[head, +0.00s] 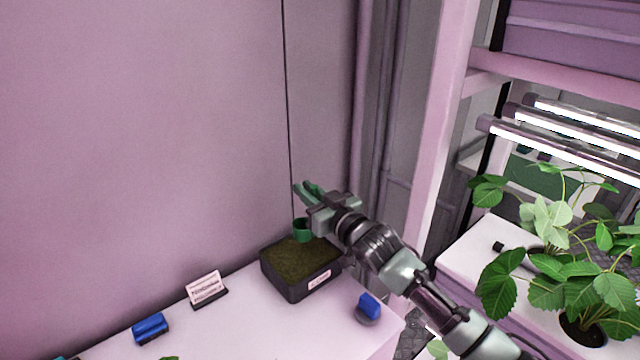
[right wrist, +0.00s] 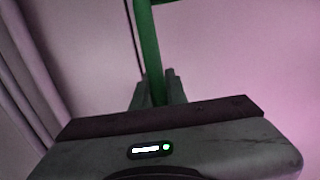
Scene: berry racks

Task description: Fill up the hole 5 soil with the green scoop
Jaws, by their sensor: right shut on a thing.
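The green scoop (head: 302,230) is held by my right gripper (head: 306,192), which is shut on its handle. The scoop's cup hangs just above the soil at the back of a black soil box (head: 290,289). I cannot tell whether the cup touches the soil or holds any. In the right wrist view the green handle (right wrist: 150,50) rises between the fingers (right wrist: 158,90). The planting rack (head: 500,228) at the right bears leafy plants; a dark round hole (head: 583,333) shows at its lower right. No hole number is readable. My left gripper is out of view.
A blue-topped object (head: 369,306) stands right of the soil box. A small sign (head: 207,289) and a blue item (head: 150,328) lie to the left. A pink post (head: 440,130) and light tubes (head: 560,148) stand at the right. The wall is close behind.

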